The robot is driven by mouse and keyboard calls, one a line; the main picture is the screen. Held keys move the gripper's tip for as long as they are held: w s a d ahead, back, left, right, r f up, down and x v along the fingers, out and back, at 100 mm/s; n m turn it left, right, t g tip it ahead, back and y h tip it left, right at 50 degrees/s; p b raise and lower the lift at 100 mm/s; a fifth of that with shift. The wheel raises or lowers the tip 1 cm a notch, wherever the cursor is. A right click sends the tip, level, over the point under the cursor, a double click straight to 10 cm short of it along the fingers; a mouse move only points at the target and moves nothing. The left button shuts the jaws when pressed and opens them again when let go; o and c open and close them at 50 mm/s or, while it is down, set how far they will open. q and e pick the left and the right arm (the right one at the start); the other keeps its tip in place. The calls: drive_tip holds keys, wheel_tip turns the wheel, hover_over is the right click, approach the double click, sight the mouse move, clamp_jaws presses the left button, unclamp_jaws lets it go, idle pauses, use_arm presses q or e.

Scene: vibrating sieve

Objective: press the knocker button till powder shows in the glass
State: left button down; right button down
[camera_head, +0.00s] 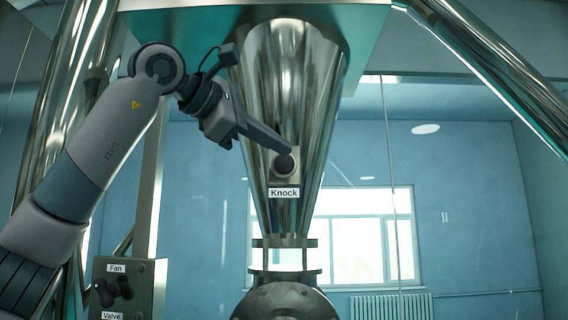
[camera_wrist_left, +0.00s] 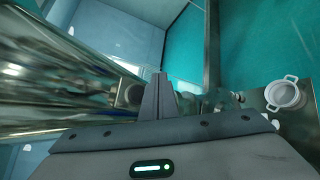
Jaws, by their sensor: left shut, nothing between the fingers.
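The knocker button (camera_head: 284,166) is a dark round knob on a light plate on the front of the shiny steel cone, with a "Knock" label (camera_head: 284,193) below it. My left gripper (camera_head: 287,151) comes in from the upper left, shut and empty, its tip at the upper edge of the button. I cannot tell whether it touches. In the left wrist view the shut fingers (camera_wrist_left: 157,80) point forward beside the cone (camera_wrist_left: 55,85). My right gripper is not in view.
A control box with "Fan" (camera_head: 117,268) and "Valve" (camera_head: 112,316) labels stands at the lower left. Thick steel legs (camera_head: 490,65) slant down on both sides. A two-handled pot (camera_wrist_left: 284,96) shows at the right in the wrist view. The space right of the cone is free.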

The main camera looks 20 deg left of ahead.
sight(277, 156)
use_arm(q)
drive_tip(key=shift+w+a+p, duration=0.4)
drive_tip(key=shift+w+p, duration=0.25)
drive_tip(key=shift+w, duration=0.7)
drive_tip(key=shift+w+a+p, duration=0.4)
drive_tip(key=shift+w+p, duration=0.3)
drive_tip(key=shift+w, duration=0.7)
drive_tip(key=shift+w+a+p, duration=0.4)
drive_tip(key=shift+w+p, duration=0.25)
drive_tip(key=shift+w, duration=0.7)
drive_tip(key=shift+w, duration=0.2)
drive_tip(key=shift+w+a+p, duration=0.1)
drive_tip(key=shift+p, duration=0.3)
drive_tip(key=shift+w, duration=0.1)
